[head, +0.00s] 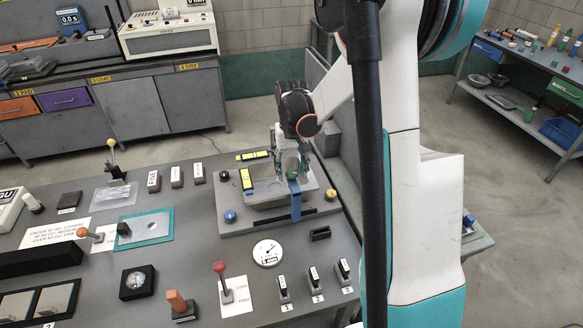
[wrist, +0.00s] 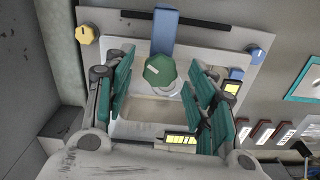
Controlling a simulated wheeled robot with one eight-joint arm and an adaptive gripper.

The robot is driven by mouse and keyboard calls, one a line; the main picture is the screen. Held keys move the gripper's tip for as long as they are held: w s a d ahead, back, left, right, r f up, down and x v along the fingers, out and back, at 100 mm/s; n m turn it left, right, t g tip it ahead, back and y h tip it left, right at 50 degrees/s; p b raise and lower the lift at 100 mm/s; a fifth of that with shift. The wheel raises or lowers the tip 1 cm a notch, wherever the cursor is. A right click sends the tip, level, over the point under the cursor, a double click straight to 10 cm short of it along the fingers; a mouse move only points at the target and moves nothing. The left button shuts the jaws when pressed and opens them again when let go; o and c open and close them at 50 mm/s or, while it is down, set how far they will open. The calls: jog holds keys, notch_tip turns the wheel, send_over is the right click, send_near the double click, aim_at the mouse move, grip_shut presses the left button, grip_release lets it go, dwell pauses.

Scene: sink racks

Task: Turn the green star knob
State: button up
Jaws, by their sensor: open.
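The green knob (wrist: 160,71) shows in the wrist view between the spread fingers of my gripper (wrist: 162,66), with a visible gap on each side. It has a pale mark on top and sits beside a blue spout-like bar (wrist: 165,30). In the head view the green knob (head: 292,173) is partly hidden by my gripper (head: 289,158), which is over the sink panel, pointing down. My gripper is open and holds nothing. I cannot tell from these views how far the fingertips are above the panel.
The sink unit (head: 323,205) has a yellow knob (head: 331,194) and a blue knob (head: 230,216) at its corners. Yellow labels lie by the basin (wrist: 140,109). Switches, a red-topped lever (head: 220,267) and a round gauge (head: 267,253) stand on the bench nearby.

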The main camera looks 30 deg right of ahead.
aim_at(292, 172)
notch_tip(292, 172, up, 12)
dwell(0.5)
dwell(0.5)
